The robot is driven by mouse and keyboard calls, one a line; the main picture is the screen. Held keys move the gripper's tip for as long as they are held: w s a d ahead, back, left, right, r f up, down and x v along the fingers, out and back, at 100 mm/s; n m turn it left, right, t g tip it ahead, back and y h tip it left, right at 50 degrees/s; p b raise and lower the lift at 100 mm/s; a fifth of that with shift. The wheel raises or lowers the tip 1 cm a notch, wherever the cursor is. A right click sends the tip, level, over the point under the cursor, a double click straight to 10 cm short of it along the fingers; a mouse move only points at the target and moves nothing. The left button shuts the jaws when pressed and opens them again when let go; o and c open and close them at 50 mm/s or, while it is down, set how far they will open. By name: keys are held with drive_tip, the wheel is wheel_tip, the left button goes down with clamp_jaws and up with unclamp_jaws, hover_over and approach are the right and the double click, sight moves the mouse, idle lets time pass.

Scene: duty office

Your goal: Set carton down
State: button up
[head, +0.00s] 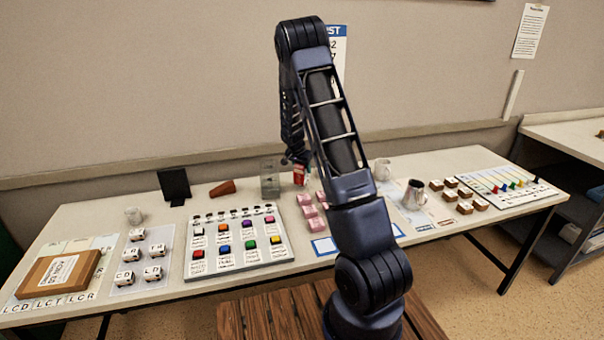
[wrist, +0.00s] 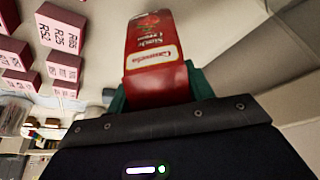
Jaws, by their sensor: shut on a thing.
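The carton (wrist: 158,60) is red with a pale label and printed lettering. In the wrist view it stands between the green fingers of my gripper (wrist: 160,88), which is shut on it. In the head view the carton (head: 299,175) shows as a small red patch near the back of the long table (head: 130,215), beside my arm. My gripper is mostly hidden behind my arm there. I cannot tell whether the carton's base touches the table.
Pink labelled blocks (head: 308,212) lie close to the carton. A clear container (head: 270,178) stands left of it. A button panel (head: 238,240) is at front left. The wall is close behind.

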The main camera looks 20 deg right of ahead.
drive_tip(key=shift+f, duration=1.3)
drive_tip(key=shift+f, duration=0.15)
drive_tip(key=o, duration=1.2)
